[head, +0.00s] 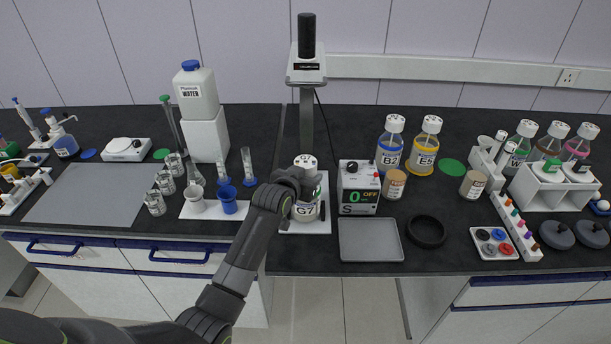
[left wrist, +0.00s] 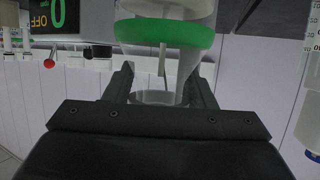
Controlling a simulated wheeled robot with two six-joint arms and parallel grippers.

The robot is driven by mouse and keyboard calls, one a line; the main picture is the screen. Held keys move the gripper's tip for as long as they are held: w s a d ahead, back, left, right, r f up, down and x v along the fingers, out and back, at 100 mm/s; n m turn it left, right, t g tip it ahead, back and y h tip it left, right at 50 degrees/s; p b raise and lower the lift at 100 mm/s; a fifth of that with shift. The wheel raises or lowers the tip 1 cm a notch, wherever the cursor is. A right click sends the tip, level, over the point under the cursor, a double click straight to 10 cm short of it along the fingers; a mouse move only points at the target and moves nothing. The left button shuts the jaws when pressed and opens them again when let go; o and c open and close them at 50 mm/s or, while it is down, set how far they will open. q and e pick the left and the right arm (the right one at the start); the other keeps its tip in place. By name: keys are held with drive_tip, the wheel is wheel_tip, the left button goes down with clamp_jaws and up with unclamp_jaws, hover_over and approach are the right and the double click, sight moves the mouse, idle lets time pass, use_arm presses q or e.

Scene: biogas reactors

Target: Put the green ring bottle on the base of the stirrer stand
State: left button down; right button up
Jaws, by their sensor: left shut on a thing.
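The green ring bottle (head: 306,212), labelled G7 with a white cap, is upright over the white base (head: 290,228) of the stirrer stand. I cannot tell whether its bottom touches the base. The stand's grey column (head: 306,110) rises behind it, with a dark stirrer head (head: 306,35) on top. My left gripper (head: 301,190) comes in from the left and is shut on the bottle. In the left wrist view the green ring (left wrist: 165,35) shows above the two fingers (left wrist: 160,92), with clear glass between them. My right gripper is not in view.
A stirrer control box (head: 358,188) reading 0 OFF stands close on the right. A grey tray (head: 370,240) and a black ring (head: 427,231) lie in front of it. Bottles B2 (head: 390,150) and E5 (head: 425,150) stand back right.

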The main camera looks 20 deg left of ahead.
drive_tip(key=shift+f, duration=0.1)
use_arm(q)
drive_tip(key=c, duration=0.9)
unclamp_jaws()
drive_tip(key=shift+o, duration=1.4)
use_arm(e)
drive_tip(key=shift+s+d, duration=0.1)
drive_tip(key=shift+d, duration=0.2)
use_arm(q)
drive_tip(key=shift+r, duration=0.15)
drive_tip(key=shift+s+r, duration=0.1)
drive_tip(key=shift+s, duration=0.45)
drive_tip(key=b+v, duration=0.1)
drive_tip(key=v, duration=1)
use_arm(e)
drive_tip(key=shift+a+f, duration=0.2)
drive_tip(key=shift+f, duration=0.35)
use_arm(q)
drive_tip(key=shift+w+a, duration=0.1)
drive_tip(key=shift+a, duration=0.05)
